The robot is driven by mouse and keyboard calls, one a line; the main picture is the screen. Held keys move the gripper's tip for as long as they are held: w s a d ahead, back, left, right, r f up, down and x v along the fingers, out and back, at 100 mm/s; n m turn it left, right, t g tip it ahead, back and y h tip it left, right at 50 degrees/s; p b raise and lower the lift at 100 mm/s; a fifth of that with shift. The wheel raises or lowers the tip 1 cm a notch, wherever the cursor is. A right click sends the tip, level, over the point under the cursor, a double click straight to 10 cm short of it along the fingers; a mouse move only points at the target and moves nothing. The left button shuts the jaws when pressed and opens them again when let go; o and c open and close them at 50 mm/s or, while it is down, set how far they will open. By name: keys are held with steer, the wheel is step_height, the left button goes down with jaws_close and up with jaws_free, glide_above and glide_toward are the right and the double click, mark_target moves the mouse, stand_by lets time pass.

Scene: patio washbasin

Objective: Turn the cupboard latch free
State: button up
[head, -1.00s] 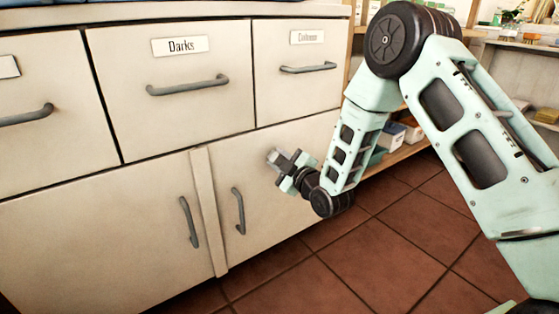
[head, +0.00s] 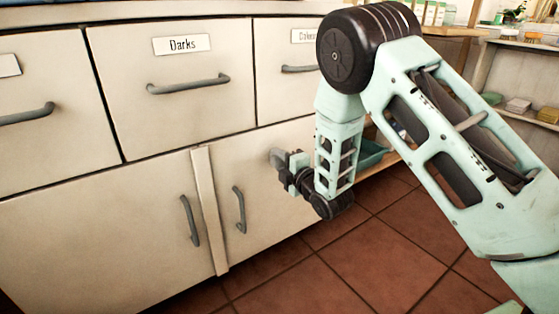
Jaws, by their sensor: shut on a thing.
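The cupboard has two lower doors, the left door (head: 100,240) and the right door (head: 262,205), both closed, with a vertical strip between them. A small grey latch (head: 275,156) sits on the upper part of the right door, partly hidden by my gripper. My gripper (head: 283,162) is at the latch and shut on it, coming from the right. The fingers are small and dark in this view, so the latch's exact turn is hard to tell. The right door has a grey bar handle (head: 239,210), left of my gripper and apart from it.
Drawers with grey handles are above the doors, one labelled Darks (head: 181,44). Another door handle (head: 190,221) is on the left door. Shelves with small items (head: 518,104) stand at the right. The tiled floor (head: 330,262) in front is clear.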

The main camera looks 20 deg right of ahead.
steer(key=shift+d, duration=0.1)
stand_by(0.3)
steer(key=o, duration=1)
steer(key=shift+p+v, duration=2.45)
steer(key=shift+v, duration=6.2)
steer(key=shift+s, duration=0.1)
